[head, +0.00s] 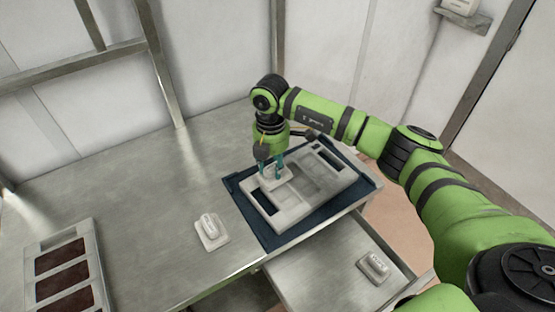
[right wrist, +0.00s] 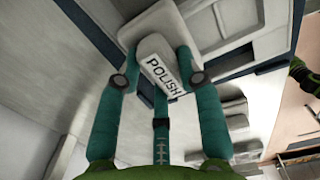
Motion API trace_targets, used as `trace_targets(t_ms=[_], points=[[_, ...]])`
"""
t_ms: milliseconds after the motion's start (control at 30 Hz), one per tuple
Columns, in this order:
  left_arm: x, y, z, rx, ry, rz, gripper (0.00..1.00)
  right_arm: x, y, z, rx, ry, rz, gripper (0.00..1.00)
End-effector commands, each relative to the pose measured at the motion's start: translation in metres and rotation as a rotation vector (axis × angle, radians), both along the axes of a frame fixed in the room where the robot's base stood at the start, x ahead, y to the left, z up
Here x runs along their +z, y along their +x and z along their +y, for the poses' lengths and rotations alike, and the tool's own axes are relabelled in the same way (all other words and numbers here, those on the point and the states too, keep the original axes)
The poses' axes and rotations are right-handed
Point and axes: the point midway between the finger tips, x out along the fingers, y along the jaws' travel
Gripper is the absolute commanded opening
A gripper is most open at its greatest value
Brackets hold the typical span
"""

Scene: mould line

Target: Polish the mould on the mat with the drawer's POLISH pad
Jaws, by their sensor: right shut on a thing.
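The grey mould (head: 325,188) lies on the dark blue mat (head: 241,204) near the table's right side; it has several recesses. My right gripper (head: 272,172) is over the mould's left end, pointing down. In the right wrist view its teal fingers are shut on the grey POLISH pad (right wrist: 150,50), whose label faces the camera. The pad is at the mould's surface, but I cannot tell whether it touches. The open drawer (head: 310,272) below the mat holds another labelled pad (head: 375,267), its label too small to read. My left gripper is not in view.
Another pale pad on a base (head: 212,232) stands on the steel table (head: 150,200) left of the mat. A pale frame with dark brown panels (head: 92,262) lies at the far left. The table between them is clear. The open drawer juts out at the front.

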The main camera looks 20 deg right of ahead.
Motion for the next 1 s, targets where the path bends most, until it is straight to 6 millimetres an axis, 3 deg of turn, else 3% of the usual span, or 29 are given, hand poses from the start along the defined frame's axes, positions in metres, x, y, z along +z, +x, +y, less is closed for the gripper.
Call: trace_targets(t_ms=[467, 1000], points=[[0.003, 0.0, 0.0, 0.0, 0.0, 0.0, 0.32, 0.002, -0.002, 0.006, 0.001, 0.0, 0.001, 0.11], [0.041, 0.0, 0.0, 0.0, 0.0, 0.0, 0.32, 0.055, -0.001, 0.006, 0.0, 0.0, -0.001, 0.11]])
